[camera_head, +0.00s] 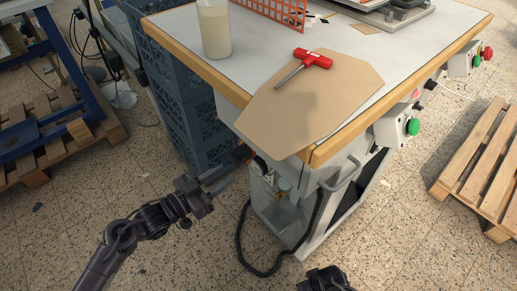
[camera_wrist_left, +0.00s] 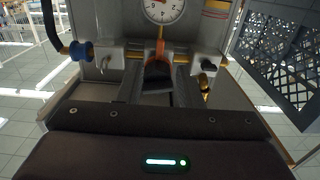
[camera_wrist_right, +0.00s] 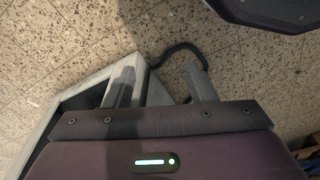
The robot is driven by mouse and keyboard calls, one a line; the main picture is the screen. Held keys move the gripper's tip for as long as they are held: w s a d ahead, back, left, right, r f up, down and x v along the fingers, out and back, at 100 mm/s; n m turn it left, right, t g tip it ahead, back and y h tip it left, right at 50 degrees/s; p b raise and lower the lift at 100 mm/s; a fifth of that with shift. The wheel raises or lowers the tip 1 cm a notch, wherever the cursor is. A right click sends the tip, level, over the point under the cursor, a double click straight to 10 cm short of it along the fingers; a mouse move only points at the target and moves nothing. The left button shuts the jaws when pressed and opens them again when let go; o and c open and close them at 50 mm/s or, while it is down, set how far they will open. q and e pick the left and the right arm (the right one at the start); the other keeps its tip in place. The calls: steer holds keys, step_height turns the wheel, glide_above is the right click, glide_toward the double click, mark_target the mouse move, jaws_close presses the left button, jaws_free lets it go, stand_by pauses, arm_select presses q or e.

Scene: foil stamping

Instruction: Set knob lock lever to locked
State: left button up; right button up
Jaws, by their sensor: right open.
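My right gripper (camera_wrist_right: 162,85) is open and empty, low over the floor.
The table (camera_head: 268,48) overhangs the controls, with a brown sheet (camera_head: 340,95) and a red-handled tool (camera_head: 312,59) on top. Blue crates (camera_head: 190,100) stand left of the machine. A black hose (camera_head: 245,240) loops to the floor. A pallet (camera_head: 485,165) lies right.

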arm_select(q)
steer(key=shift+b+x, duration=0.3)
steer(key=shift+x, duration=3.55)
arm_select(e)
steer(key=shift+w+a+r, duration=0.15)
steer(key=shift+w+r, duration=0.05)
steer(key=shift+r, duration=0.7)
arm_select(q)
jaws_close()
